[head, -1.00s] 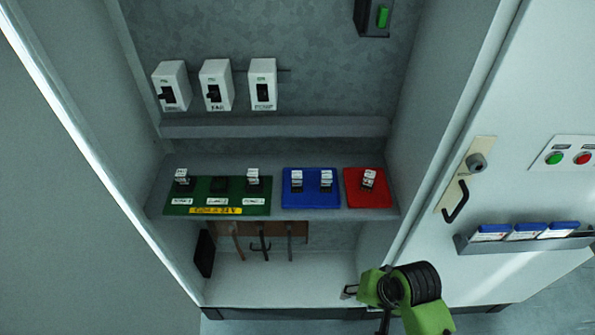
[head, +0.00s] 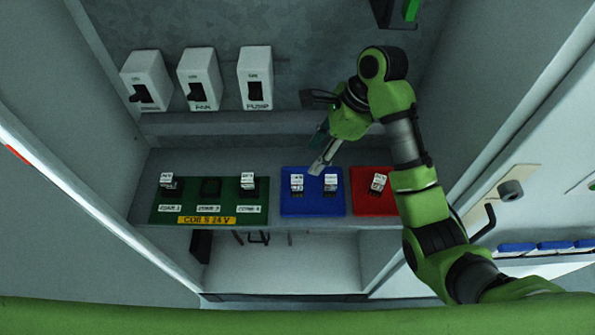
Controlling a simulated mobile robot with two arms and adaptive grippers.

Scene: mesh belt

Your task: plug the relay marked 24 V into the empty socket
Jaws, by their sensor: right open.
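The green board (head: 225,207) on the shelf has a relay at its left (head: 167,181) and one at its right (head: 248,182). The dark empty socket (head: 210,188) is between them. The yellow label below it seems to end in "24 V". The blue mat (head: 312,206) holds a left relay (head: 297,182) and a right relay (head: 331,182); the red mat (head: 362,203) holds one relay (head: 379,183). The relay markings are too small to read. My right gripper (head: 319,168) is open, just above and behind the blue mat's relays. My left gripper is out of view.
White switches (head: 198,79) line the back wall above a ledge (head: 220,126). The cabinet's side walls close in the shelf. The open door at the right carries a handle (head: 484,222) and a rack with blue boxes (head: 553,246). My right arm crosses the shelf's right side.

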